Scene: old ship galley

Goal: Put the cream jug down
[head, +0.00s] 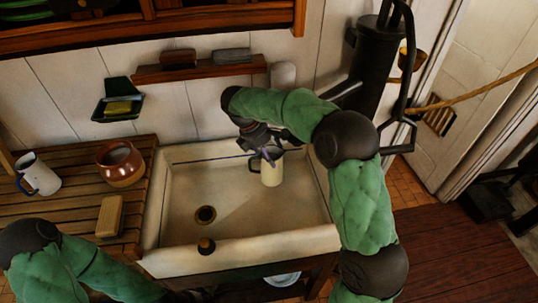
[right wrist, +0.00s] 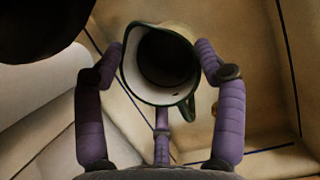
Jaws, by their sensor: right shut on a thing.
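The cream jug (head: 271,172) is inside the sink basin (head: 180,220) in the head view, towards its back right. My right gripper (head: 262,157) reaches down from above and is shut on the jug near its rim. In the right wrist view the purple fingers of the gripper (right wrist: 160,50) lie on both sides of the jug (right wrist: 170,88), which shows its dark-green rim, open mouth and handle. I cannot tell whether the jug's base touches the basin floor. My left arm shows at the lower left of the head view, but its gripper is out of view.
A slatted wooden drainboard (head: 60,200) at the left holds a white mug (head: 40,175), a brown pot (head: 121,164) and a wooden block (head: 110,215). The basin's left half is mostly clear.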

